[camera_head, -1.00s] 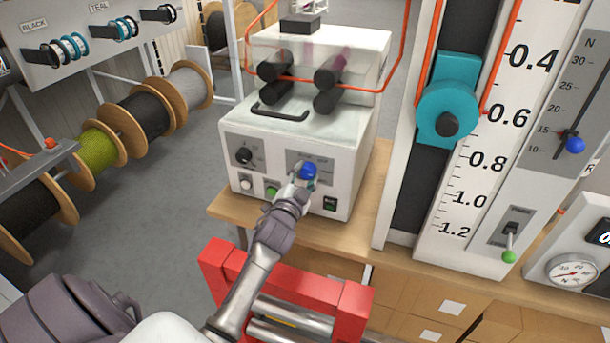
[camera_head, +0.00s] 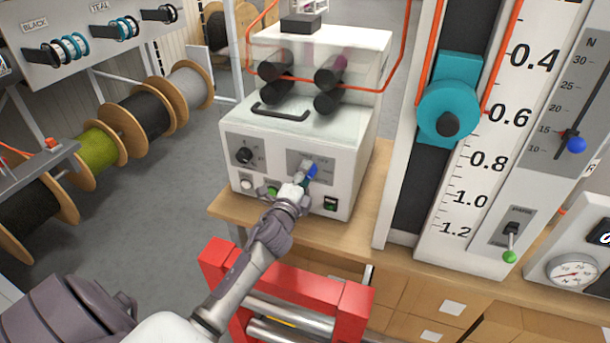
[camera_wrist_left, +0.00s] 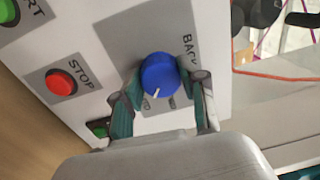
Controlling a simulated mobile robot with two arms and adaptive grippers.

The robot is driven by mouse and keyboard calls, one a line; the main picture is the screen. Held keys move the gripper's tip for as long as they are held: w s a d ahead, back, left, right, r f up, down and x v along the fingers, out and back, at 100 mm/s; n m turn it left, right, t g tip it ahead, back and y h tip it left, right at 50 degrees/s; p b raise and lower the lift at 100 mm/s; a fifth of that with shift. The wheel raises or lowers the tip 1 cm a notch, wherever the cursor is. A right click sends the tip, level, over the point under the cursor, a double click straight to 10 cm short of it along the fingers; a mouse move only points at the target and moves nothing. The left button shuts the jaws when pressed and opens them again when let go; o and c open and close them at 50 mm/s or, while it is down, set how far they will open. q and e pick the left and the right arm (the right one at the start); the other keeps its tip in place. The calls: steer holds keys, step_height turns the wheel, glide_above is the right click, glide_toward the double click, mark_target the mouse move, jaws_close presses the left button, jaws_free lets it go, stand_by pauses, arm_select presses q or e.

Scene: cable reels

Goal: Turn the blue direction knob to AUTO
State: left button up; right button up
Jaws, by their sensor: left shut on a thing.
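The blue direction knob (camera_head: 312,171) is on a grey plate (camera_head: 295,158) on the front of the white machine (camera_head: 240,180). In the left wrist view the knob (camera_wrist_left: 160,76) sits between the fingers of my left gripper (camera_wrist_left: 162,84), which is shut on its sides. The knob's white pointer mark points toward the bottom of that view, slightly left. The word BACK shows beside the knob at the right; other labels are hidden or too small to read. In the head view my left gripper (camera_head: 305,177) reaches the knob from below left. My right gripper is not in view.
A red STOP button (camera_wrist_left: 61,82) and a green START button (camera_wrist_left: 20,10) are near the knob. A black knob (camera_head: 244,156) is left on the panel. A red-framed roller stand (camera_head: 350,305) is below my left arm. The wooden bench (camera_head: 375,190) supports the machine.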

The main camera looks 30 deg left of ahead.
arm_select(q)
steer(key=shift+f+m, duration=0.1)
steer(key=shift+m, duration=0.5)
steer(key=o, duration=1.1)
steer(key=shift+o, duration=0.2)
steer(key=v, duration=1.2)
steer(key=shift+s, duration=0.1)
